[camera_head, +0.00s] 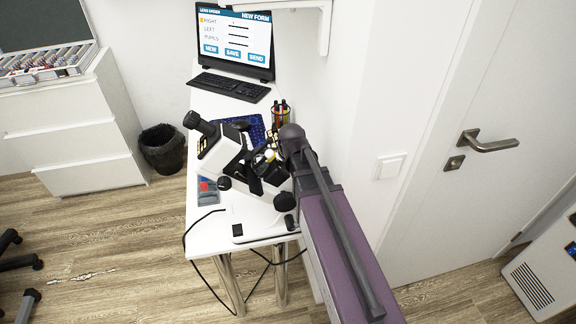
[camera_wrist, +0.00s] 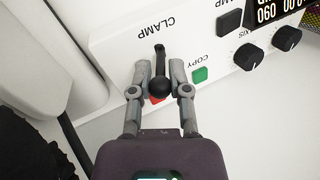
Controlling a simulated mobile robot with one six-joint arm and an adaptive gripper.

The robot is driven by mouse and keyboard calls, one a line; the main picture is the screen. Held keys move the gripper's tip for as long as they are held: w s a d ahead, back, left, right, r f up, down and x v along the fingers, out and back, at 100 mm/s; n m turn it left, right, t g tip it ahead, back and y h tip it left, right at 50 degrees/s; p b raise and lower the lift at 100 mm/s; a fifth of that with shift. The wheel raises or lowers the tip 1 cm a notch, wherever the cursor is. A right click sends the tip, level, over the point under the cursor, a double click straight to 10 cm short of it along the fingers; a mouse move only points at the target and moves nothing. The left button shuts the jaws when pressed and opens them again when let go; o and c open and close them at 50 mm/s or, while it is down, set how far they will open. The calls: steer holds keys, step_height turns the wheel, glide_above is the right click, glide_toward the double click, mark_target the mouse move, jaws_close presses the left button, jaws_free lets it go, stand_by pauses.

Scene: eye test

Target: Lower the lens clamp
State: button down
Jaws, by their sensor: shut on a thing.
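The lens clamp lever (camera_wrist: 159,86) is black with a round knob, on a white panel (camera_wrist: 120,48) below the word CLAMP, which reads upside down in the wrist view. My gripper (camera_wrist: 160,74) has one grey finger on each side of the lever and is shut on it. In the head view, the white and black lens device (camera_head: 222,152) stands on the white desk (camera_head: 204,104). My gripper (camera_head: 262,163) is at its right side there, and the lever cannot be made out.
The wrist view shows a green COPY button (camera_wrist: 200,75), a dark button (camera_wrist: 229,21) and black knobs (camera_wrist: 249,57) right of the lever. The wall is close on the right.

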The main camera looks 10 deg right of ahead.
stand_by(0.3)
steer(key=c, duration=0.6)
jaws_free()
steer(key=shift+c, duration=0.2)
steer(key=shift+r, duration=0.1)
steer(key=shift+s+d+r+n+p, duration=0.1)
steer(key=shift+s+r+n+p, duration=0.2)
steer(key=shift+r+p, duration=0.3)
step_height(320, 180, up, 5)
steer(key=s+d+n+p, duration=0.2)
steer(key=n+p, duration=0.2)
steer(key=p, duration=0.2)
steer(key=w+a+r+n+t+y+p, duration=0.1)
steer(key=w+a+r+n+p, duration=0.15)
steer(key=a+r+p, duration=0.35)
steer(key=w+a+r+n+t+y+p, duration=0.1)
steer(key=a+r+n+p, duration=0.2)
steer(key=a+r+p, duration=0.4)
steer(key=s+d+r+n+g+h+p, duration=0.1)
steer(key=s+d+r+n+g+p, duration=0.2)
steer(key=s+d+n, duration=0.2)
steer(key=s+d+r+n+g+p, duration=0.2)
steer(key=s+d+n, duration=0.3)
steer(key=s, duration=0.5)
steer(key=shift+s+d+r+g+h+p, duration=0.35)
steer(key=shift+d+r+g+h+p, duration=0.1)
steer(key=shift+g+p, duration=0.2)
